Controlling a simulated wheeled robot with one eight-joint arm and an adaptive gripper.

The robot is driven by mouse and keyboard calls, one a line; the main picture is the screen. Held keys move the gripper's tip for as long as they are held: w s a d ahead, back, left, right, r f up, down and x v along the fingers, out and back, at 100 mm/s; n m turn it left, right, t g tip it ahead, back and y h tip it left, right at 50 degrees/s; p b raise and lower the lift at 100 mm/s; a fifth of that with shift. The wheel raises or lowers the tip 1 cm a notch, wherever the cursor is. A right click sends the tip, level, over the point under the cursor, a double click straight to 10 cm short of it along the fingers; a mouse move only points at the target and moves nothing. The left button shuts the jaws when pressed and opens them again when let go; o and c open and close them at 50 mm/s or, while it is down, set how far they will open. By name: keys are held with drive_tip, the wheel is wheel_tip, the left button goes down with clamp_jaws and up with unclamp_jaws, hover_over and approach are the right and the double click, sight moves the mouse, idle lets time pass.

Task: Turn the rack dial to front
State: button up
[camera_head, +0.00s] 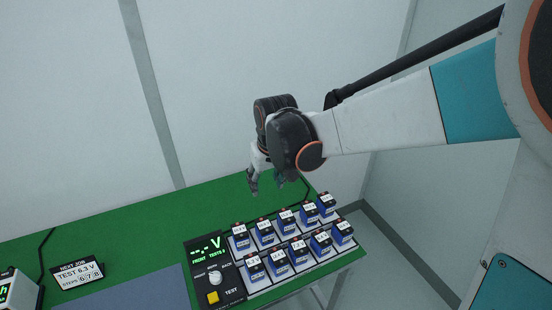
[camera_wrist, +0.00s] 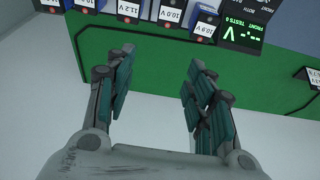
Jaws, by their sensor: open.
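The rack dial (camera_head: 215,277) is a small pale knob on the black tester panel (camera_head: 203,259) in the head view, between labels that seem to read front and back. Which way its pointer faces is too small to tell. The panel's green display reads "-.- V" with "FRONT TESTS 0" below; it also shows upside down at the top of the wrist view (camera_wrist: 243,27). The dial is not visible there. My gripper (camera_head: 266,187) is open and empty above the back part of the green table, apart from the dial. Its spread fingers show in the wrist view (camera_wrist: 160,66).
Two rows of blue batteries with voltage labels (camera_head: 282,254) stand in the rack right of the panel. A yellow test button (camera_head: 213,297) sits below the dial. A job card (camera_head: 77,273) reading "TEST 6.3 V" stands at left. The green table (camera_head: 150,222) is clear behind.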

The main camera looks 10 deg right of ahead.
drive_tip(key=shift+t, duration=0.3)
drive_tip(key=d, duration=0.1)
drive_tip(key=d+r, duration=0.2)
drive_tip(key=shift+w+d, duration=0.25)
drive_tip(key=shift+d, duration=0.05)
drive_tip(key=s+d+m+t+b, duration=0.1)
drive_tip(key=s+d+b, duration=0.2)
drive_tip(key=s, duration=0.8)
drive_tip(key=s+d+m+t+b, duration=0.1)
drive_tip(key=s+d+t+b, duration=0.1)
drive_tip(key=s+d, duration=0.5)
drive_tip(key=s+b, duration=0.1)
drive_tip(key=s, duration=0.2)
drive_tip(key=shift+s+f+m+h, duration=0.3)
drive_tip(key=shift+s+m+h, duration=0.1)
